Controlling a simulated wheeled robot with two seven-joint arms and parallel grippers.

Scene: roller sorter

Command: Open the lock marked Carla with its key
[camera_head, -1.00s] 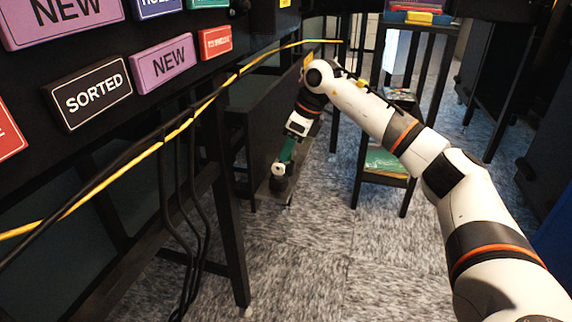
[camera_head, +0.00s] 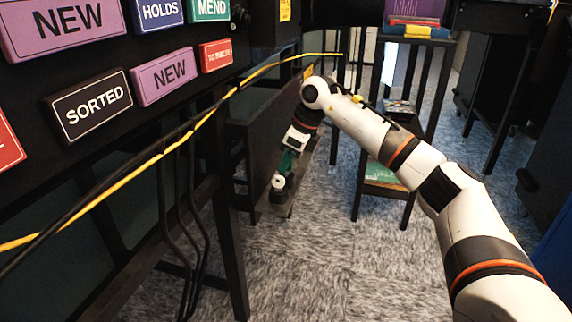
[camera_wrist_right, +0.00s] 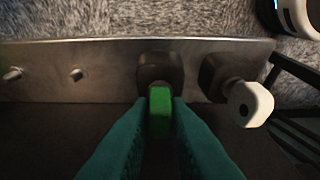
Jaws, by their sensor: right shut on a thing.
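My right gripper (camera_head: 290,161) reaches down to a metal rail low beside the dark bench. In the right wrist view its teal fingers (camera_wrist_right: 160,106) are shut on a green key (camera_wrist_right: 160,122). The key's far end meets a dark lock (camera_wrist_right: 160,68) on the rail; how deep it sits is hidden. A second dark lock (camera_wrist_right: 221,72) stands to the right, with a white round-headed piece (camera_wrist_right: 250,104), likely another key, at its front. No name is readable on either lock. My left gripper is not in view.
The metal rail (camera_wrist_right: 110,56) has two bare pegs (camera_wrist_right: 76,75) at left. A yellow cable (camera_head: 205,113) and a black one cross in front of the bench. Signs such as SORTED (camera_head: 93,103) hang at left. A dark shelf stand (camera_head: 437,75) is behind my arm. Carpet lies open below.

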